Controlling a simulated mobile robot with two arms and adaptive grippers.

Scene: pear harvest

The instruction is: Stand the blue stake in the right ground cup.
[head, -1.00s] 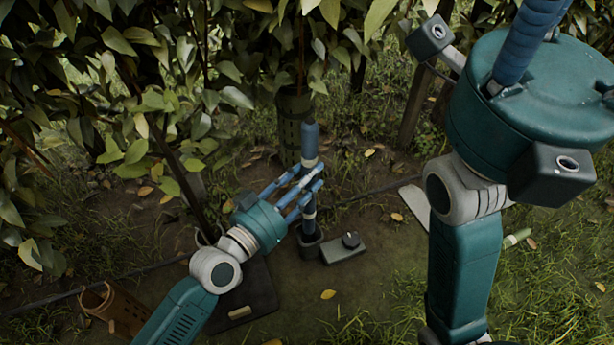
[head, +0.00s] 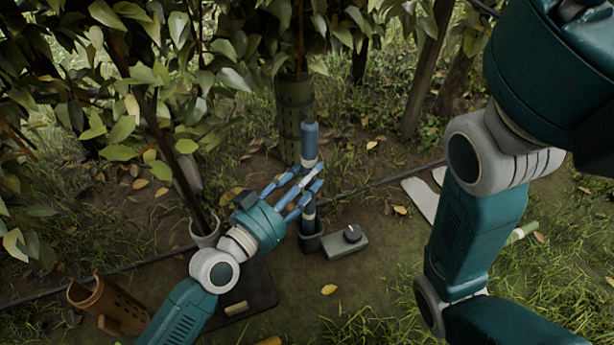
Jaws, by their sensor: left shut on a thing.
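The blue stake (head: 310,150) stands about upright, with pale bands on it. Its lower end is inside the dark square ground cup (head: 311,243), the right one of two cups in view; the very bottom is hidden by the cup wall. My left gripper (head: 308,184) is shut on the stake around its middle, above the cup. A pale round cup (head: 205,233) stands to the left, with a dark stem or stake in it. My right arm fills the right side; its gripper fingers are outside the picture.
A green mesh tree guard (head: 293,110) stands behind the stake. A dark mat (head: 262,285) lies under my left wrist, and a brown perforated holder (head: 105,305) is at lower left. Leaves hang close on the left.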

